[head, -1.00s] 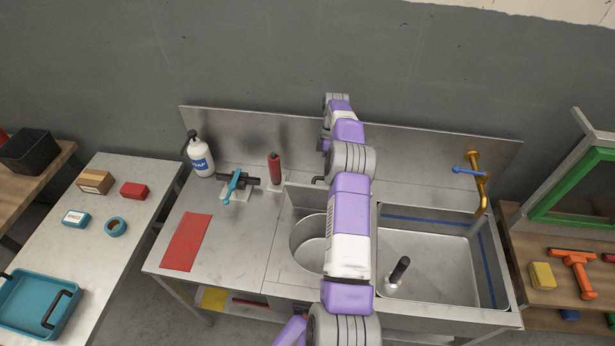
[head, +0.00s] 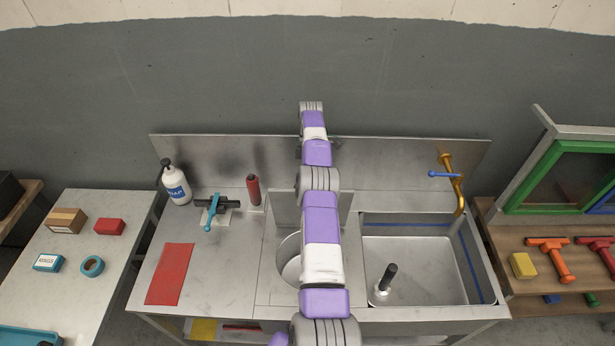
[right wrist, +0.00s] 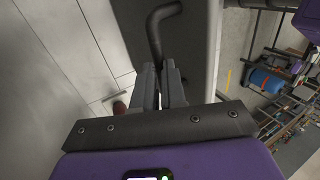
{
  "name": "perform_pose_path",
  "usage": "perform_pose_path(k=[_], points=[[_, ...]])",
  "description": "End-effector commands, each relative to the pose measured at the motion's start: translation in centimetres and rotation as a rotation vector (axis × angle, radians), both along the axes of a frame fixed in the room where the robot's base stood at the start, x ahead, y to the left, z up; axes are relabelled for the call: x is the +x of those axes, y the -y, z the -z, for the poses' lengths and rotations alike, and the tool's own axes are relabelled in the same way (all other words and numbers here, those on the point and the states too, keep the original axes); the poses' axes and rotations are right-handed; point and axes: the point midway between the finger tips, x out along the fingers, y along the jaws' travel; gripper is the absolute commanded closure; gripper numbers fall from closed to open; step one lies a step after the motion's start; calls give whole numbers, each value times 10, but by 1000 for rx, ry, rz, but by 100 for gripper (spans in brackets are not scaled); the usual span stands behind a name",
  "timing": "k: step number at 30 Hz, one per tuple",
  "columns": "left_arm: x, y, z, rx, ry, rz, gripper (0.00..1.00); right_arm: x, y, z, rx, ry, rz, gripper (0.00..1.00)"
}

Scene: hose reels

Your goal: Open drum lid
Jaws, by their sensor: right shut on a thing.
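The drum (head: 288,262) is a round metal well in the steel counter, its mouth visible left of my right arm. Its lid (head: 284,208) is a grey metal panel standing raised at the back of the opening, partly covered by my arm. In the right wrist view, my right gripper (right wrist: 165,75) is shut on a dark bent handle (right wrist: 156,30), whose upper end curves right. My right gripper is hidden behind the arm in the head view. My left gripper is not in view.
A sink (head: 415,270) with a black-handled plunger (head: 385,280) lies right of the drum, beside a gold tap (head: 455,185). On the left counter are a red mat (head: 170,273), soap bottle (head: 175,183), blue-handled tool (head: 212,211) and red cylinder (head: 254,190). A backsplash stands behind.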

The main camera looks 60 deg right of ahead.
Motion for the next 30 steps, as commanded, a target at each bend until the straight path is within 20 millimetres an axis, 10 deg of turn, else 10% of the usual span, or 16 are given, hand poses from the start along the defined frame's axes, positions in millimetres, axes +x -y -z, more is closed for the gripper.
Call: perform_pose_path(k=[1, 6, 12, 16, 21, 23, 30], points=[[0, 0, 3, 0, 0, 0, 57, -5, -3, 31, 23, -24, 3, 100], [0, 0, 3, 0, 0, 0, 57, -5, -4, 31, 23, -24, 3, 100], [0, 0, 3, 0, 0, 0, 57, -5, -3, 31, 21, -24, 3, 50], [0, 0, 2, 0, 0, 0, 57, -5, -3, 31, 22, -24, 1, 36], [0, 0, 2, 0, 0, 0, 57, -5, -3, 30, 22, -24, 0, 38], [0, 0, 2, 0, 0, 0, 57, -4, -4, 30, 23, -24, 0, 60], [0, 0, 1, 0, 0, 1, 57, -2, -4, 26, 22, -17, -2, 60]])
